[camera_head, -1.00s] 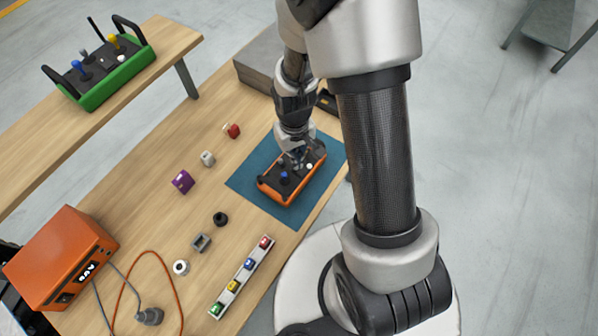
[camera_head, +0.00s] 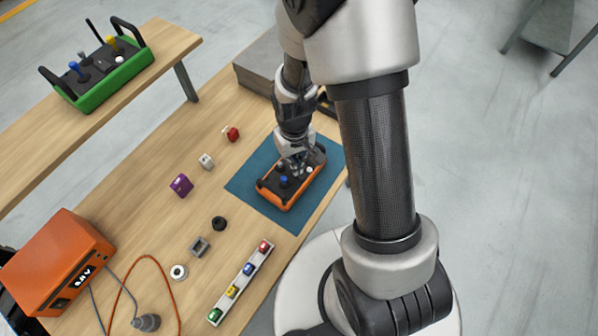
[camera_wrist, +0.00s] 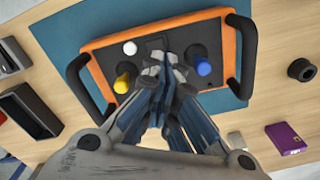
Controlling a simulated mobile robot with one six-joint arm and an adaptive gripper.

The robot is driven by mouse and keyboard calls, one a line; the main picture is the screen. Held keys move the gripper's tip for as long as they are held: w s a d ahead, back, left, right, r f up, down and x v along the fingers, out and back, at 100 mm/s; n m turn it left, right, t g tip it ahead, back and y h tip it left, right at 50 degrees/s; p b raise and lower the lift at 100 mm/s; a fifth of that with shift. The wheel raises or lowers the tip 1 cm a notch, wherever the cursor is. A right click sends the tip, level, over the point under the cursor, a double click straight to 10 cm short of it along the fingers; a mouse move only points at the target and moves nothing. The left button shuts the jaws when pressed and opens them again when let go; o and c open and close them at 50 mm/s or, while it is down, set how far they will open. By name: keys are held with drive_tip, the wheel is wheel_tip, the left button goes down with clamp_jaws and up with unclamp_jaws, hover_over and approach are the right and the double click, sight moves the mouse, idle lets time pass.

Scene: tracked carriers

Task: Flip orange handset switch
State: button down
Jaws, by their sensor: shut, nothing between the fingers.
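The orange handset (camera_head: 291,182) lies on a blue mat (camera_head: 252,184) on the wooden table. In the wrist view the handset (camera_wrist: 232,48) shows black side handles, a white button (camera_wrist: 130,48), a yellow joystick (camera_wrist: 122,82), a blue joystick (camera_wrist: 203,67) and a dark square part (camera_wrist: 156,43) near its top edge. My gripper (camera_head: 298,163) is over the handset's middle. In the wrist view its shut, empty fingers (camera_wrist: 163,72) are between the two joysticks. They cover the middle of the panel, so the switch cannot be clearly made out, nor whether the fingertips touch it.
A green handset (camera_head: 108,78) stands on the other table. A strip of coloured pieces (camera_head: 225,296) and an orange box (camera_head: 58,262) are nearer.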

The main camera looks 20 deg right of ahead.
drive_tip(key=shift+f+b, duration=0.9)
drive_tip(key=shift+f, duration=0.2)
idle(0.9)
drive_tip(key=shift+r, duration=0.15)
drive_tip(key=shift+r+p, duration=2.75)
drive_tip(key=shift+r, duration=0.65)
drive_tip(key=shift+r, duration=0.15)
drive_tip(key=s+r+t, duration=0.1)
drive_tip(key=s+r, duration=0.1)
drive_tip(key=r, duration=0.7)
drive_tip(key=s+r+t, duration=0.1)
drive_tip(key=s+r, duration=0.1)
drive_tip(key=r, duration=0.7)
drive_tip(key=s+r+m+t, duration=0.1)
drive_tip(key=s+r+t, duration=0.1)
drive_tip(key=s+r, duration=0.7)
drive_tip(key=shift+s+t+b, duration=0.3)
drive_tip(key=shift+s, duration=0.75)
